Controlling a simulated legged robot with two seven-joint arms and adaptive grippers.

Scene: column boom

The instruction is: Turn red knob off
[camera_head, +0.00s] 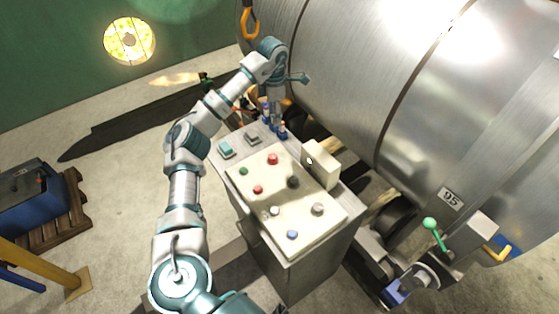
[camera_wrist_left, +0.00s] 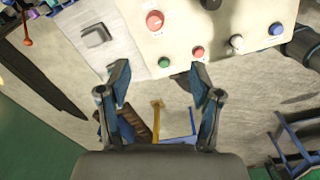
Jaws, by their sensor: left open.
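A control panel (camera_head: 245,205) with a light top stands in the middle of the head view. On it are a larger red knob (camera_head: 273,158) and a smaller red knob (camera_head: 258,189). Both also show in the left wrist view, the larger (camera_wrist_left: 154,20) at the top and the smaller (camera_wrist_left: 198,52) near the right finger. My left gripper (camera_head: 275,126) is open and empty, near the far edge of the panel. Its fingers (camera_wrist_left: 159,80) are spread apart in the wrist view, with no visible contact with a knob. My right gripper is not in view.
Around the red knobs are a green button (camera_head: 243,170), a black knob (camera_head: 293,182), a blue button (camera_head: 292,234) and pale knobs (camera_head: 317,209). A light box (camera_head: 320,164) rises at the panel's right edge. A large metal cylinder (camera_head: 370,80) stands close behind.

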